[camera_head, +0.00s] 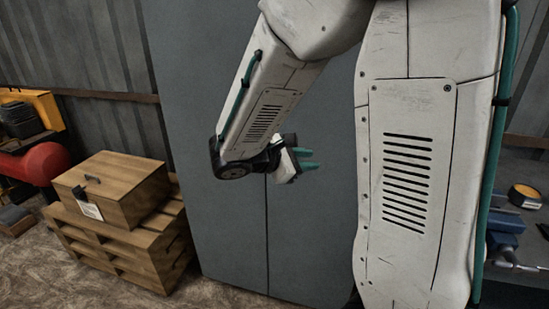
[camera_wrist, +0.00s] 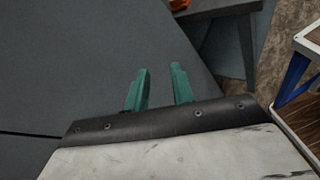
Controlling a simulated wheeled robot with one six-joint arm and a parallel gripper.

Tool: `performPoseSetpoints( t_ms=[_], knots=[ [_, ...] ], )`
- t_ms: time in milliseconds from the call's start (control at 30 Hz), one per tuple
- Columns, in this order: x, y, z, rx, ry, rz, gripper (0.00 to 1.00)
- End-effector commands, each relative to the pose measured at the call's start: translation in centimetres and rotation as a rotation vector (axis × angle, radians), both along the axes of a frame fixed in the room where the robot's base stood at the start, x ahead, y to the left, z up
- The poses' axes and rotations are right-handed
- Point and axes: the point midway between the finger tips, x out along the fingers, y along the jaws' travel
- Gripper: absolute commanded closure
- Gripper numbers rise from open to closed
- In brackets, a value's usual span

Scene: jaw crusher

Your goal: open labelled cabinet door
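A tall grey cabinet (camera_head: 225,240) stands behind my arm in the head view, with a vertical seam between two door panels. Its flat grey surface (camera_wrist: 90,60) fills the left and middle of the wrist view, with a dark seam at lower left. My gripper (camera_head: 308,159) is in front of the cabinet, near the seam. In the wrist view its two green fingers (camera_wrist: 158,82) are apart with nothing visible between them. I cannot tell whether the fingertips touch the door. No label or handle shows; my arm hides part of the cabinet front.
A wooden box (camera_head: 115,190) with a tag sits on stacked pallets (camera_head: 130,250) left of the cabinet. A red tank (camera_head: 40,163) and yellow machine (camera_head: 45,105) are at far left. A bench with a blue vise (camera_head: 505,222) is at right. Floor at lower left is partly clear.

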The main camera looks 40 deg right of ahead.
Motion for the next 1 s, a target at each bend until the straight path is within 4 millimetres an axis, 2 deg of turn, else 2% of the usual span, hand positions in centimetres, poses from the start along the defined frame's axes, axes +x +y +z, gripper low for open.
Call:
performPoseSetpoints(
  t_ms=[33, 100, 200, 333, 433, 567, 1000],
  knots=[
    [2.1, 0.1, -1.2, -0.065, 0.071, 0.078, 0.76],
    [5.1, 0.2, -2.4, -0.155, 0.154, 0.192, 0.76],
    [8.8, 1.0, -4.5, -0.261, 0.253, 0.342, 0.76],
    [12.2, 2.3, -7.1, -0.359, 0.342, 0.494, 0.76],
    [13.7, 3.1, -8.5, -0.403, 0.381, 0.568, 0.76],
    [14.7, 3.2, -9.2, -0.427, 0.400, 0.608, 0.76],
    [17.5, -2.4, -9.2, -0.427, 0.400, 0.610, 0.76]
  ],
)
